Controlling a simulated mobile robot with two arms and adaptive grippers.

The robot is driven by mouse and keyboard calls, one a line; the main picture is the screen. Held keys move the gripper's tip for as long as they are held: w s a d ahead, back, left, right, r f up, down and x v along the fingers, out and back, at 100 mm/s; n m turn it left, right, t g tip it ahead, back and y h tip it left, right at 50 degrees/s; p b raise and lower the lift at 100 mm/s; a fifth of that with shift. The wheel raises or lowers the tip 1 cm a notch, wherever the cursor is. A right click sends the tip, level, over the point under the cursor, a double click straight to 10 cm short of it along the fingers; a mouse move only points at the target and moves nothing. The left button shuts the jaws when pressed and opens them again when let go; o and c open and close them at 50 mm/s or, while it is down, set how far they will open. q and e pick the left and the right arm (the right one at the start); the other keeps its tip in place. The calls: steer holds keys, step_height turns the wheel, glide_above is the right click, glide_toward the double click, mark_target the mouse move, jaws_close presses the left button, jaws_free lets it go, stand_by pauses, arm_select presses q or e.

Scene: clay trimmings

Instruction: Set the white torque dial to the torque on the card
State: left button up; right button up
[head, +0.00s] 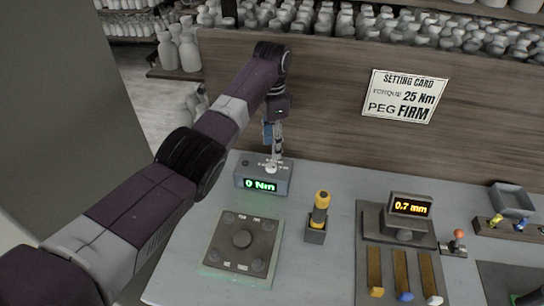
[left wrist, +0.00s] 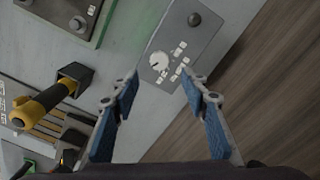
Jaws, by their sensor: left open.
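The white torque dial (head: 271,168) sits on top of a grey box (head: 280,185) whose green display reads 0 Nm. The dial also shows in the left wrist view (left wrist: 158,59), with small white labels beside it. My left gripper (head: 273,152) is over the box, pointing down at the dial. In the left wrist view its two blue-padded fingers (left wrist: 159,78) are apart with nothing between them, and the dial shows just beyond the tips. I cannot tell the exact gap. The setting card (head: 404,96) on the wooden panel reads torque 25 Nm, peg firm. My right gripper is out of view.
A yellow-and-black handled tool (head: 320,210) stands in a dark holder right of the box. A square plate (head: 241,270) lies in front. A gauge (head: 410,207) reading 0.7 mm stands further right. The wooden panel (head: 330,140) rises close behind the box.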

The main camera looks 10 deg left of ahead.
arm_select(q)
steer(key=shift+r, duration=2.25)
steer(key=shift+r, duration=0.1)
